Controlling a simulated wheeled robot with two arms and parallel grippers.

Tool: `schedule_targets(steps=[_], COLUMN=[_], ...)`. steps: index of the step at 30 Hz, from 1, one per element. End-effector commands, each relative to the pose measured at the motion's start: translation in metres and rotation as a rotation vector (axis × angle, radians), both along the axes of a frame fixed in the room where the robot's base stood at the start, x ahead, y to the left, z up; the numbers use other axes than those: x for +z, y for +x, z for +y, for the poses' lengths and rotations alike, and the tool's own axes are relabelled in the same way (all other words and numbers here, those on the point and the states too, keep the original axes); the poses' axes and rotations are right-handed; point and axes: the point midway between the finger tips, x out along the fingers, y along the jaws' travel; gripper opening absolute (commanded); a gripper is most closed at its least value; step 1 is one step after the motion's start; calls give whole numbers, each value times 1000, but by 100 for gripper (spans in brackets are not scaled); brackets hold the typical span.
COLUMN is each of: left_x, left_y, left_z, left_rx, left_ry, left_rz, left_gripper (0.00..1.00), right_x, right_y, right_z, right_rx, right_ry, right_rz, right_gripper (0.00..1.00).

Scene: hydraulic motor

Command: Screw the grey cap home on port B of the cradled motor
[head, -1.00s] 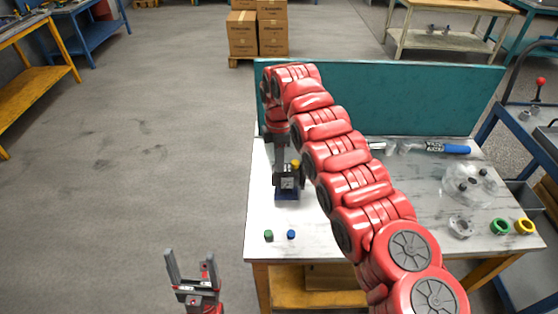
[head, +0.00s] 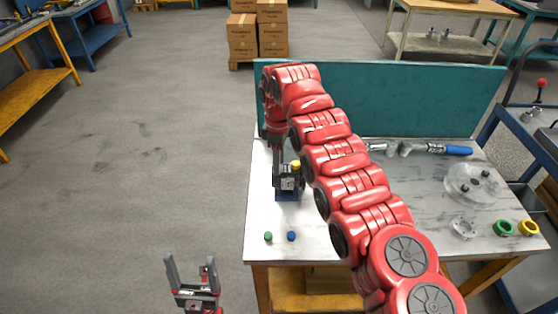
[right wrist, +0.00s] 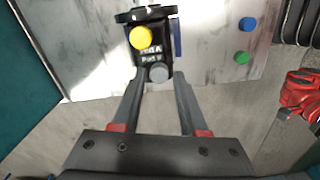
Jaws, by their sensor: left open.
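The dark motor (head: 288,181) sits in a blue cradle (head: 287,197) near the table's left side. In the right wrist view its labelled face (right wrist: 152,52) shows a yellow cap (right wrist: 141,38) by the Port A lettering. The grey cap (right wrist: 159,73) is at the lower end by the Port B lettering. Whether it is fully seated cannot be told. My right gripper (right wrist: 158,80) is open, its fingertips apart on either side of the grey cap. In the head view its fingers (head: 278,160) partly hide the motor. My left gripper (head: 190,278) is open and empty, off the table's front left.
Green (head: 268,236) and blue (head: 291,236) caps stand at the table's front. Clear discs (head: 473,186), green (head: 503,228) and yellow (head: 528,228) rings and a blue-handled tool (head: 457,150) lie to the right. A teal panel (head: 400,95) closes the back.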

Motion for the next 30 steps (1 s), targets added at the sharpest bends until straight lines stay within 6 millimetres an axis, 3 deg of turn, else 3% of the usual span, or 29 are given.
schedule_targets(steps=[8,24,30], left_x=[1,24,24], left_y=[0,0,0], left_z=[0,0,0], left_rx=[0,0,0], left_ry=[0,0,0], left_rz=[0,0,0], left_gripper=[78,78,78], right_x=[2,36,36], right_y=[0,1,1], right_z=[0,0,0], right_rx=[0,0,0], right_ry=[1,1,1], right_rz=[-2,-3,-3], right_gripper=[42,42,42])
